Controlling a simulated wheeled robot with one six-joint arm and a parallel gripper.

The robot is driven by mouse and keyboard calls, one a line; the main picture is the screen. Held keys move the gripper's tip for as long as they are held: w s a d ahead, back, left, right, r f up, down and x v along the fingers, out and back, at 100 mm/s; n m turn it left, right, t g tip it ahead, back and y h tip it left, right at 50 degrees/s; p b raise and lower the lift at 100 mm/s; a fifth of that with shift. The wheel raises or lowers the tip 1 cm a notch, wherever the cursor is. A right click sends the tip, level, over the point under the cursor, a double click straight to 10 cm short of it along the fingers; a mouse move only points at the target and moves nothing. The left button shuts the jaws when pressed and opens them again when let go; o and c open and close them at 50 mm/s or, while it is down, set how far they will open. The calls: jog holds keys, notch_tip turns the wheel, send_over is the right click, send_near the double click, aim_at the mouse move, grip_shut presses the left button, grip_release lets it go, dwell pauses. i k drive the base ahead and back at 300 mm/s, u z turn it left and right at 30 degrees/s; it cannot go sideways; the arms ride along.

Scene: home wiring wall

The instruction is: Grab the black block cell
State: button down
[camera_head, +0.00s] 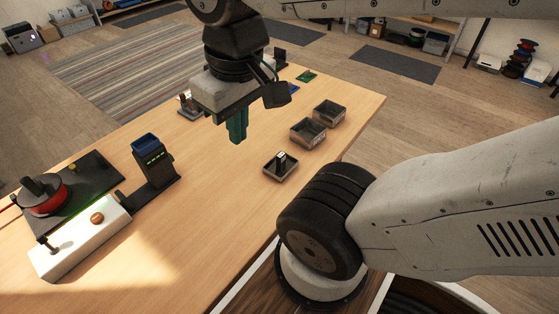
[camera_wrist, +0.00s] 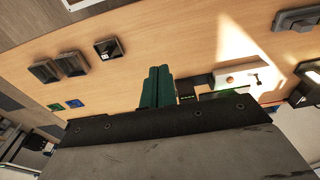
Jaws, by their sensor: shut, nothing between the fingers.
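A small black block with a pale face (camera_head: 281,160), which looks like the black block cell, stands in the nearest of the dark trays (camera_head: 271,175) on the wooden table. The block also shows in its tray in the wrist view (camera_wrist: 110,48). My gripper (camera_head: 237,138) has green fingers that point down above the table, to the left of that tray and apart from it. In the wrist view the two fingers (camera_wrist: 157,72) are together with nothing between them.
Two more dark trays (camera_head: 308,132) (camera_head: 330,113) stand behind the first. A black upright device (camera_head: 153,160) with green lights, a white box (camera_head: 75,245) with an orange button and a red spool (camera_head: 45,200) are on the left. The table's middle is clear.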

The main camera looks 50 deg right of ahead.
aim_at(281, 158)
jog(key=k, duration=0.5)
jog(key=z, duration=2.85)
jog(key=k, duration=0.8)
jog(key=u, duration=1.65)
